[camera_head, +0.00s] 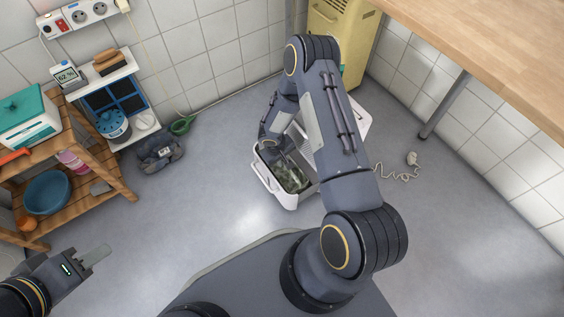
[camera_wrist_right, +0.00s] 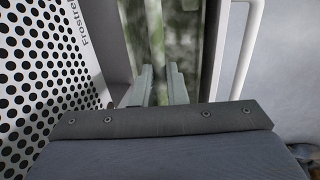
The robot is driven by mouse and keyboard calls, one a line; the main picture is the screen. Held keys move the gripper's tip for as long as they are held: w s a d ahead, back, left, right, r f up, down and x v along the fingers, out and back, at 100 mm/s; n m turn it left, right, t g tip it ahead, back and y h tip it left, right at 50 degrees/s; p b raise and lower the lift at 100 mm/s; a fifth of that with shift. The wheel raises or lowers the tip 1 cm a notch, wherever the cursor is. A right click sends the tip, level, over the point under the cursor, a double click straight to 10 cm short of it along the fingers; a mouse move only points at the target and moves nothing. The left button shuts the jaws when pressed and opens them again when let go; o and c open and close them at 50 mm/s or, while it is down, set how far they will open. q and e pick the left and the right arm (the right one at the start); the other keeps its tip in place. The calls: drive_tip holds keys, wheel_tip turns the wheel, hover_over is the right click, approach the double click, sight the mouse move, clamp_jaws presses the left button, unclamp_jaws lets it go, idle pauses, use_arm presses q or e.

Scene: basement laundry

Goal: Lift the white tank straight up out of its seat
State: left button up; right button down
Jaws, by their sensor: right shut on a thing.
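The white tank (camera_head: 288,199) stands low on the floor in front of me, with murky green contents showing through its top opening. It also shows in the wrist view (camera_wrist_right: 215,50), with the green behind my fingers. A pale perforated housing (camera_wrist_right: 40,70) with partly visible lettering stands beside it. My right gripper (camera_head: 283,160) reaches down over the tank; its fingers (camera_wrist_right: 163,85) are close together on a narrow part across the opening. My forearm hides part of the housing. My left gripper (camera_head: 93,255) is at the lower left, away from the tank; its finger gap is unclear.
A wooden shelf (camera_head: 118,192) with a blue bowl (camera_head: 47,192) stands at left. A yellow cabinet (camera_head: 352,45) stands behind, and a wooden worktop (camera_head: 490,50) overhangs at upper right. A corded grey object (camera_head: 412,158) lies on the floor.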

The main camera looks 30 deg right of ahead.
wheel_tip(320, 180, up, 16)
drive_tip(key=p, duration=0.4)
drive_tip(key=shift+f, duration=0.25)
drive_tip(key=shift+s, duration=0.1)
